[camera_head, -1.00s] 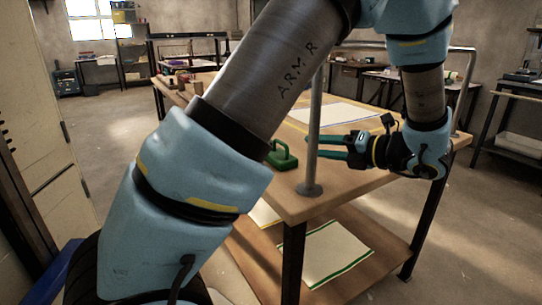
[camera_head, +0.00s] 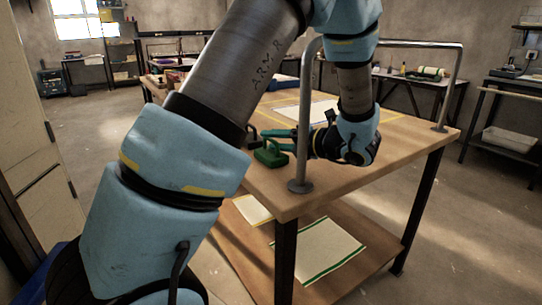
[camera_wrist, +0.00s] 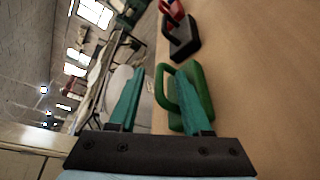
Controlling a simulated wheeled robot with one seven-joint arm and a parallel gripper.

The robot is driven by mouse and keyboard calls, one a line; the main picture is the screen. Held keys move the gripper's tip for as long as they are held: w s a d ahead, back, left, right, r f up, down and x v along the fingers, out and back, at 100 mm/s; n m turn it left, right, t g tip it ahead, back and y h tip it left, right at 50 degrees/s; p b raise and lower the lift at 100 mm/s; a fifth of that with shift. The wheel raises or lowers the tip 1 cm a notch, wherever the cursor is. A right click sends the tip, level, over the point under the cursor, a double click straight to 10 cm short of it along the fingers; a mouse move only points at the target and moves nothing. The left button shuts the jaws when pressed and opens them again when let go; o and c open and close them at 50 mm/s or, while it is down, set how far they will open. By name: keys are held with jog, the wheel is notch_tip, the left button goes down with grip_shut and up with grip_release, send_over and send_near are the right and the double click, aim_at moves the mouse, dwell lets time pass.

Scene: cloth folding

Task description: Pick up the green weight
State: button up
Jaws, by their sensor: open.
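The green weight (camera_head: 271,158), a block with a looped handle, sits on the wooden table near its front left edge, beside a metal post. In the wrist view, the green weight (camera_wrist: 201,92) is right of centre, with its handle toward the left. My gripper (camera_head: 264,139) is open and empty, its teal fingers pointing left just above and behind the weight. In the wrist view, my gripper (camera_wrist: 157,76) has the handle's outer bar appearing between its fingers. The right finger overlaps the handle loop and hides part of the weight. I cannot tell whether they touch.
The metal rail (camera_head: 303,120) rises from the table's front corner, close to my wrist. A black weight (camera_wrist: 181,36) and a red weight (camera_wrist: 171,11) lie beyond the green one. A white sheet (camera_head: 312,110) lies on the table.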

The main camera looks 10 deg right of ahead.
grip_shut()
jog(key=shift+r, duration=0.1)
dwell(1.2)
